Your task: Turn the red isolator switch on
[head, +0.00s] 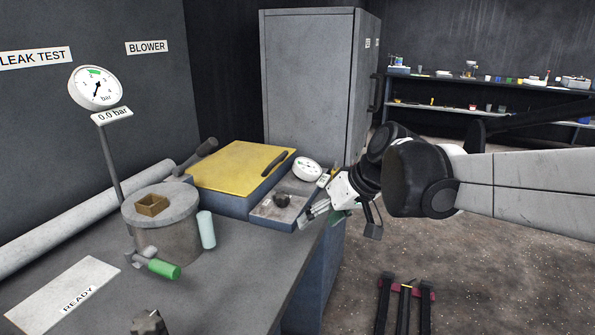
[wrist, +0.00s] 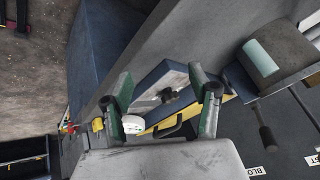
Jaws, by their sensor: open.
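A small yellow part (head: 323,180), partly behind my gripper, sits beside a round white dial at the bench's far right edge. It also shows in the wrist view (wrist: 98,124), but I cannot tell whether it belongs to the isolator. My gripper (head: 319,212) is open and empty by the right end of the blue unit. In the wrist view, its green-padded fingers (wrist: 161,82) stand apart, with a dark knob (wrist: 167,95) on a grey panel visible between them; the knob appears beyond the fingertips.
The blue unit has a yellow lid (head: 238,166) and a grey recess (head: 265,211). A round pot (head: 162,233), a pale cylinder (head: 207,230) and a green-handled tool (head: 162,268) stand or lie on the bench.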

